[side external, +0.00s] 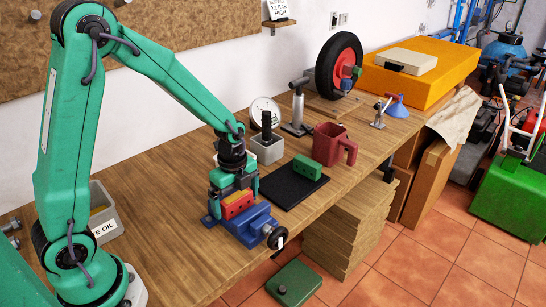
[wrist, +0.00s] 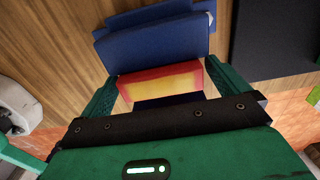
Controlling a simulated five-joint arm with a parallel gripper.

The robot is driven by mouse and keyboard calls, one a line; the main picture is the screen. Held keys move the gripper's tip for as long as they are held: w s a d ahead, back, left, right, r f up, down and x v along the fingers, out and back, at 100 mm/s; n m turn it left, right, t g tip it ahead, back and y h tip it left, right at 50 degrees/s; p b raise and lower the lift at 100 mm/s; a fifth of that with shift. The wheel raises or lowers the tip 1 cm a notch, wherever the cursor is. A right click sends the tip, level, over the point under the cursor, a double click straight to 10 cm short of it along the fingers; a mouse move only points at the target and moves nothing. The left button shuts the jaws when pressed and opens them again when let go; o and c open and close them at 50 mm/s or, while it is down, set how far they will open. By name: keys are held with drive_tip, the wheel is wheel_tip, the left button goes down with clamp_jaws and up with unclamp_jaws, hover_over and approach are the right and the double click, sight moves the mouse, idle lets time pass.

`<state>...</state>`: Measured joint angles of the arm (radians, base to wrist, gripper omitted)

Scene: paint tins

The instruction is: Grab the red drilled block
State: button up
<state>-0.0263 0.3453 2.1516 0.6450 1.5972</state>
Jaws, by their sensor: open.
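The red drilled block (side external: 237,205) sits at the blue vise (side external: 246,228) near the bench's front edge, with a yellow part showing along its top. In the wrist view the red block (wrist: 211,76) lies between my two green fingers, its yellow face towards the camera. The blue vise (wrist: 150,42) is just beyond it. My gripper (side external: 235,198) is open and lowered around the block, one finger on each side; it also shows in the wrist view (wrist: 160,75). The right finger looks very close to the block; I cannot tell if it touches. The block's lower part is hidden.
A black mat (side external: 285,190) with a green drilled block (side external: 307,167) lies right of the vise. A red mug (side external: 330,145), a grey container (side external: 267,150) and a metal stand (side external: 298,120) stand behind.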

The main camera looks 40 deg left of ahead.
sight(236, 196)
drive_tip(key=c, duration=1.1)
drive_tip(key=shift+r, duration=0.1)
drive_tip(key=shift+r, duration=4.95)
